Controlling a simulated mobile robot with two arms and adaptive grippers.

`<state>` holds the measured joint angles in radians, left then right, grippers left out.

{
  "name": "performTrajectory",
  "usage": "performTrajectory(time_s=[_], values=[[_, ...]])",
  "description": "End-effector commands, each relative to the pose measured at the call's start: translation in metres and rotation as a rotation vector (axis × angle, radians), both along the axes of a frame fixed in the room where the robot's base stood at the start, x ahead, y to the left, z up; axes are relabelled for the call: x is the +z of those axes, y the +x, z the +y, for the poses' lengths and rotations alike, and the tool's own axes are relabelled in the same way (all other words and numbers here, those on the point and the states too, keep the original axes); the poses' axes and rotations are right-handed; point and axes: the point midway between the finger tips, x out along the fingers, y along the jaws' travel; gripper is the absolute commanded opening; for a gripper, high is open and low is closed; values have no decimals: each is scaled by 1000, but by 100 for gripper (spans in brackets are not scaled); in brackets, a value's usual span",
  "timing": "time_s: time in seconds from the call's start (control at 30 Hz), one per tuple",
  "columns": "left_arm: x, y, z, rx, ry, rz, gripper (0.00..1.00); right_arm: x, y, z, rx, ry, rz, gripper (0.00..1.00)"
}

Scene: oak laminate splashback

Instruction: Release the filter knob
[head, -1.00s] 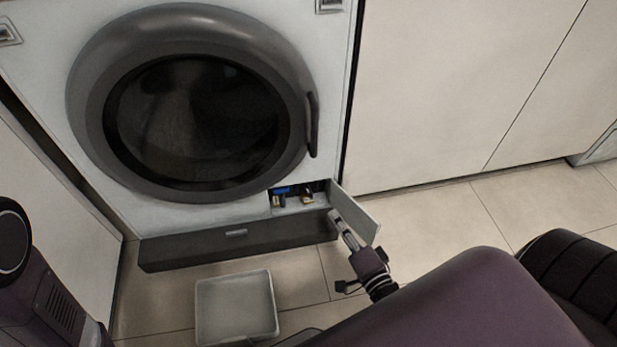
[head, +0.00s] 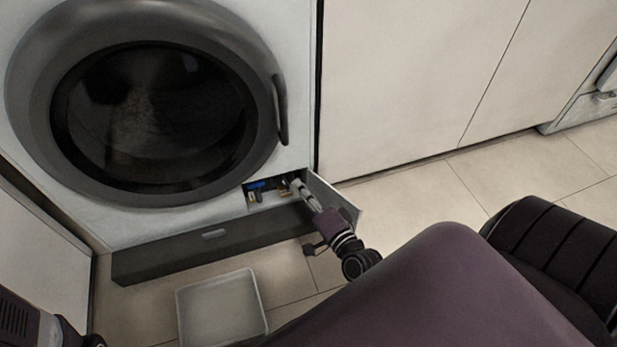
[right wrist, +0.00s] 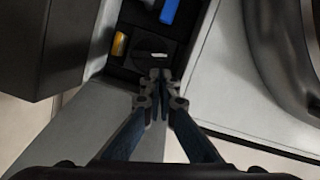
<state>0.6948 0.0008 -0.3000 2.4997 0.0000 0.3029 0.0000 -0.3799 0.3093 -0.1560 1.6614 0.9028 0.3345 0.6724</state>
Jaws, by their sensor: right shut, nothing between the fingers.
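The filter knob (right wrist: 155,53) is a dark round knob with a pale mark, set in the dark recess low on the washing machine (head: 212,209). In the right wrist view it lies just beyond my fingertips. My right gripper (right wrist: 160,76) is shut with nothing between its fingers. In the head view my right gripper (head: 297,185) reaches into the open recess at the machine's lower right and covers part of it. I cannot tell whether the fingertips touch the knob. The left gripper is not in view; only part of my left arm shows.
The open flap (head: 340,208) stands out beside my right gripper. A blue part (right wrist: 169,11) and a yellow part (right wrist: 119,45) sit in the recess. A dark plinth drawer (head: 215,243) juts out below. A pale tray (head: 222,312) lies on the floor.

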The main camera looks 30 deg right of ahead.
Motion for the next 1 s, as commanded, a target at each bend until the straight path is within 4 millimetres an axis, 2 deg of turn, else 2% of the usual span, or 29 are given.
performTrajectory(time_s=[0.1,0.3,0.67,1.0], values=[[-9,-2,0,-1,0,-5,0,-3,18,0,-1,1,-2,0],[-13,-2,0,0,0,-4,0,-3,30,0,0,2,0,0],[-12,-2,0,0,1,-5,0,-2,31,0,1,0,1,0],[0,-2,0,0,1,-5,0,0,31,1,0,-46,13,0]])
